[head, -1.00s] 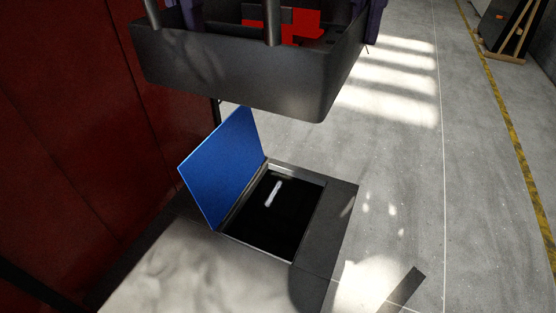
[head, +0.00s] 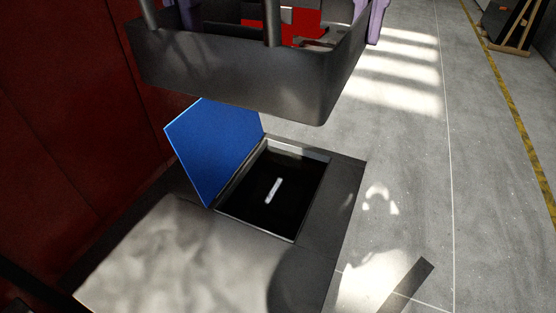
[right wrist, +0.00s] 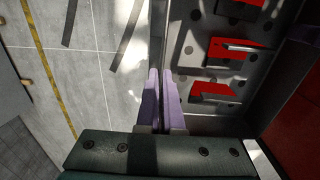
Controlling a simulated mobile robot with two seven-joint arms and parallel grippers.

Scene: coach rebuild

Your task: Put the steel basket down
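The steel basket (head: 235,77) is a dark grey, open-topped bin at the top of the head view. It hangs level in the air with red parts inside. My right gripper (head: 377,20) is at its right wall. In the right wrist view, the purple fingers of this gripper (right wrist: 159,100) are closed together on the basket's wall (right wrist: 158,35). My left gripper (head: 189,12) shows at the basket's left rim, partly cut off by the frame's top, and appears closed on that wall.
Below the basket is a grey-topped unit (head: 190,255) with a dark recess (head: 285,178) holding a pale bar. A blue lid (head: 213,148) stands open beside it. A red wall (head: 70,130) is at left.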

